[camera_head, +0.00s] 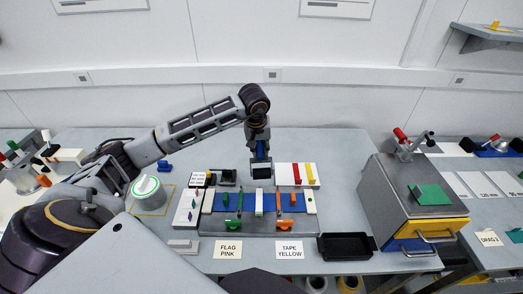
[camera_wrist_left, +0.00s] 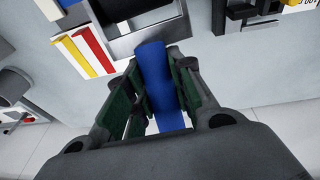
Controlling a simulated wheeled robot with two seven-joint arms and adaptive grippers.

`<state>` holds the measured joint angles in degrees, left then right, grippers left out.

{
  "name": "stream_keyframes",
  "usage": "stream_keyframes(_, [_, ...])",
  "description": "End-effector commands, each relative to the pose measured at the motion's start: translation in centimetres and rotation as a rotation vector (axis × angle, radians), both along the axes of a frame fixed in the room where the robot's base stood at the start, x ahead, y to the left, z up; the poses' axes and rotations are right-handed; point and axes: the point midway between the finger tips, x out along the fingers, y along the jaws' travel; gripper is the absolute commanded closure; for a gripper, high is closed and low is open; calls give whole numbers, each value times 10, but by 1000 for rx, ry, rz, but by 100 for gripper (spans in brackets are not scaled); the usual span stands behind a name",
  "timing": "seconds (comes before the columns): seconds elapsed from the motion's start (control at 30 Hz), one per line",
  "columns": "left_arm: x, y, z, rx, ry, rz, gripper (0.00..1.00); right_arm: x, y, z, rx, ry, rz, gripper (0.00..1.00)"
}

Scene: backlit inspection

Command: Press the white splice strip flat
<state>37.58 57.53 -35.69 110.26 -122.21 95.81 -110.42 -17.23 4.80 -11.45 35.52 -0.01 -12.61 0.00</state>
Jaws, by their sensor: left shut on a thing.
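The white splice strip (camera_head: 259,202) appears to be the short white piece lying across the middle of the blue web on the grey plate (camera_head: 262,224). Whether it lies flat is too small to tell. My left gripper (camera_head: 261,155) is above the table behind the plate, apart from the strip. It is shut on a blue handle (camera_wrist_left: 157,75), which stands between its fingers in the left wrist view. A dark part shows at the handle's lower end in the head view. My right gripper is not in view.
Green (camera_head: 239,203) and orange (camera_head: 278,203) clamp pieces flank the strip. A white board with red and yellow strips (camera_head: 297,175) lies behind right. A black tray (camera_head: 345,246) is front right, beside a grey cabinet (camera_head: 400,195). The table behind the plate has free room.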

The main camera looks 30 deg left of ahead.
Motion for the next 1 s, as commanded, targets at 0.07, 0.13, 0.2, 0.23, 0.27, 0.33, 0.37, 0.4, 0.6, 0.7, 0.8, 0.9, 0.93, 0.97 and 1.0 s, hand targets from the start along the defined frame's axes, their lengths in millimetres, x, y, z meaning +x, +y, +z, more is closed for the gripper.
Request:
stream_keyframes(0.07, [1, 2, 1, 7, -6, -11, 100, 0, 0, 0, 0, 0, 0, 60])
stream_keyframes(0.13, [2, 3, 1, 16, -10, -24, 100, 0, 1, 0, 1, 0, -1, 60])
stream_keyframes(0.2, [2, 4, 1, 25, -17, -37, 100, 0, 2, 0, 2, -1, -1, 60])
stream_keyframes(0.23, [2, 4, 1, 30, -20, -43, 100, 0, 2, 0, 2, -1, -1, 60])
stream_keyframes(0.27, [2, 4, 1, 36, -23, -51, 100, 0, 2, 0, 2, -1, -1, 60])
stream_keyframes(0.33, [2, 3, 1, 46, -31, -61, 100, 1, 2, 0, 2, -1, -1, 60])
stream_keyframes(0.37, [2, 4, 1, 49, -32, -64, 100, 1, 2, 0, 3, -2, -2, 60])
stream_keyframes(0.4, [2, 4, 1, 54, -34, -66, 100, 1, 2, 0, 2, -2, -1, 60])
stream_keyframes(0.6, [2, 4, 1, 64, -41, -67, 100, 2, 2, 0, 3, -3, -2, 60])
stream_keyframes(0.7, [2, 4, 1, 63, -41, -66, 100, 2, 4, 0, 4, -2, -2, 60])
stream_keyframes(0.8, [2, 4, 1, 63, -40, -66, 100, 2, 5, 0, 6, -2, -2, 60])
stream_keyframes(0.9, [2, 4, 1, 63, -40, -66, 100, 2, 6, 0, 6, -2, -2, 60])
stream_keyframes(0.93, [2, 4, 1, 63, -40, -66, 100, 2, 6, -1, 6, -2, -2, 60])
stream_keyframes(0.97, [2, 4, 1, 64, -40, -66, 100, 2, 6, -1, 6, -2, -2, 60])
stream_keyframes(1.0, [2, 4, 1, 64, -40, -66, 100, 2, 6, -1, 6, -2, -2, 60])
